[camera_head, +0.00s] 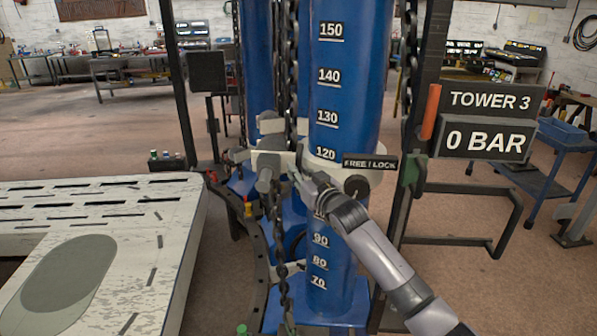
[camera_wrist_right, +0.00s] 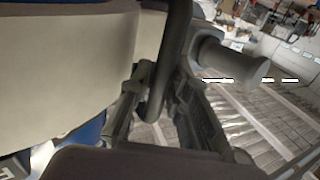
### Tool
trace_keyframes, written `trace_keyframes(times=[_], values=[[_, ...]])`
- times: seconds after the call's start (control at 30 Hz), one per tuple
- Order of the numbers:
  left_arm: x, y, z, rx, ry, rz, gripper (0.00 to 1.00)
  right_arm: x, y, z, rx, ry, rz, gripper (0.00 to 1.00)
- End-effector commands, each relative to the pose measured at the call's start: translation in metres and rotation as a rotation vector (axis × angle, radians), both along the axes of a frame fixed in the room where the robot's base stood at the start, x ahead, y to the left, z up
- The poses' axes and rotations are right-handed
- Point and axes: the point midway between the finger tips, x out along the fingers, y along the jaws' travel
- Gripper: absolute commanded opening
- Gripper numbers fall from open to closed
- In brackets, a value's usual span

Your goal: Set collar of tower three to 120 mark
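The blue tower (camera_head: 345,95) carries white marks from 70 to 150. Its pale collar (camera_head: 322,167) wraps the column, with its top edge close to the line under 120. A black FREE / LOCK plate (camera_head: 371,163) and a dark round knob (camera_head: 356,187) are on the collar's right front. My right gripper (camera_head: 300,180) is at the collar's left front, its arm coming from the lower right. In the wrist view, a dark curved handle (camera_wrist_right: 170,55) passes between the fingers of the right gripper (camera_wrist_right: 162,88); whether they grip it is unclear. My left gripper is not visible.
A TOWER 3 sign (camera_head: 490,99) sits above a 0 BAR display (camera_head: 486,139) on the frame at right. A chain (camera_head: 280,235) hangs left of the tower. A slotted pale bench (camera_head: 150,240) fills the lower left. A blue cart (camera_head: 545,165) stands behind right.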

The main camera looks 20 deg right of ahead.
Motion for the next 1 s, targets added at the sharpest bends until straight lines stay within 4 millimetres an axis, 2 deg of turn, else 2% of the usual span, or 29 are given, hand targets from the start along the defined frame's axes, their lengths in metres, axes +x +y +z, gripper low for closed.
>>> trace_keyframes(times=[0.33, 0.47, 0.57, 1.0], values=[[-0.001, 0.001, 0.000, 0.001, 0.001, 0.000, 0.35, -0.001, 0.000, -0.001, 0.000, 0.001, 0.001, 0.23], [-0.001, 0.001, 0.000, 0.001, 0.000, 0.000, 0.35, -0.007, 0.000, -0.002, 0.000, 0.002, 0.001, 0.23], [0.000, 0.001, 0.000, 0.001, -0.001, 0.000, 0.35, -0.019, -0.002, -0.002, -0.001, 0.002, 0.001, 0.23], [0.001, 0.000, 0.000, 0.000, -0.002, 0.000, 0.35, -0.098, -0.014, -0.002, -0.002, 0.003, 0.001, 0.23]])
